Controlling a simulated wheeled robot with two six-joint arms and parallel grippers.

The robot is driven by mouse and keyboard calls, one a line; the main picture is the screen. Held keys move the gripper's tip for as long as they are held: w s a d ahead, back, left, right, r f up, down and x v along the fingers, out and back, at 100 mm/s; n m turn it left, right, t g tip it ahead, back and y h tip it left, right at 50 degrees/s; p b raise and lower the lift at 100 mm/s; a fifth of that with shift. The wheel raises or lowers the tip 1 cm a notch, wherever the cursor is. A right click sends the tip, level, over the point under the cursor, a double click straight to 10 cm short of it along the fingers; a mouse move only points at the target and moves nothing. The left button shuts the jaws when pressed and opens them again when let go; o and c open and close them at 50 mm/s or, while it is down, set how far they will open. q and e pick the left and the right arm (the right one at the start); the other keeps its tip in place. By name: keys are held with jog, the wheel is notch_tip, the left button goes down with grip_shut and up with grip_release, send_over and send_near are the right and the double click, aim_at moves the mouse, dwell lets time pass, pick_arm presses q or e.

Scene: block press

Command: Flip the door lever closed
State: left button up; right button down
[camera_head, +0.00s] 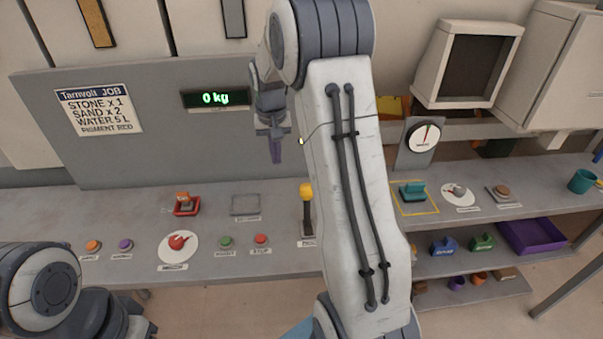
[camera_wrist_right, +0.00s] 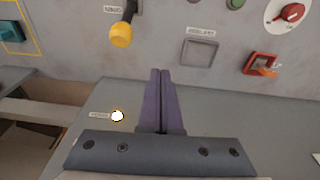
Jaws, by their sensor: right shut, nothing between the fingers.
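My right gripper (camera_head: 275,152) is shut and empty in front of the grey back panel, with its fingers pointing down. In the right wrist view its purple fingers (camera_wrist_right: 161,74) are together. A black lever with a yellow knob (camera_head: 306,191) stands upright on the bench, below and right of the fingers; it also shows in the wrist view (camera_wrist_right: 121,35). A small orange-red lever in a red frame (camera_head: 186,204) is to the left, and also in the wrist view (camera_wrist_right: 262,65). The labels are too small to tell which is the door lever. My left gripper is out of view.
A grey square plate (camera_head: 245,205) lies between the two levers. A red dial (camera_head: 177,244) and green (camera_head: 226,241) and red (camera_head: 261,239) buttons are nearer. A display (camera_head: 216,98) reads 0 kg. A lit button (camera_wrist_right: 117,116) is on the panel. My right arm hides the bench's middle.

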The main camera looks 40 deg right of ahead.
jog(key=d+f+m, duration=0.2)
jog(key=d, duration=0.8)
notch_tip(320, 180, down, 9)
jog(key=s+a+p, duration=0.1)
jog(key=s+p, duration=0.1)
jog(key=p, duration=0.2)
jog(key=shift+s+a+p, duration=0.15)
jog(key=shift+p, duration=0.25)
jog(key=shift+s, duration=0.1)
